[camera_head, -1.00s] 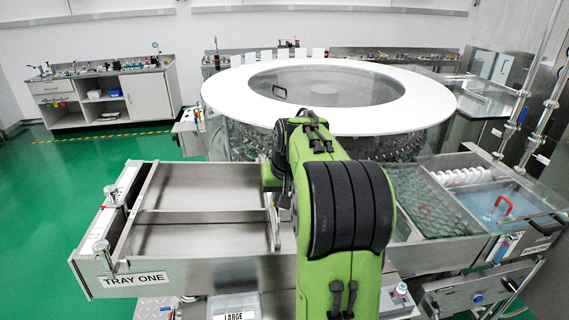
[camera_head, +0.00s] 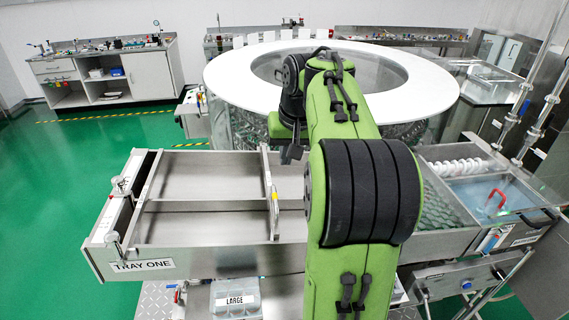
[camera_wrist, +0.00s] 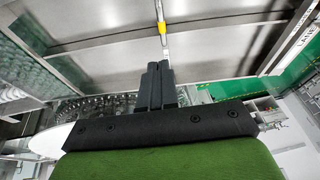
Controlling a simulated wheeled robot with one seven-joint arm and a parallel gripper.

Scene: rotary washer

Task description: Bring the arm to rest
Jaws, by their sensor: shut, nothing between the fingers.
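My green and black arm rises from the bottom of the head view and bends in front of the rotary washer (camera_head: 225,75), a round machine with a white ring top. In the wrist view my gripper (camera_wrist: 159,70) has its two dark fingers together, with nothing between them. My arm hides the middle of the trough.
Upright metal posts (camera_head: 540,105) stand at far right. Green floor is open at left.

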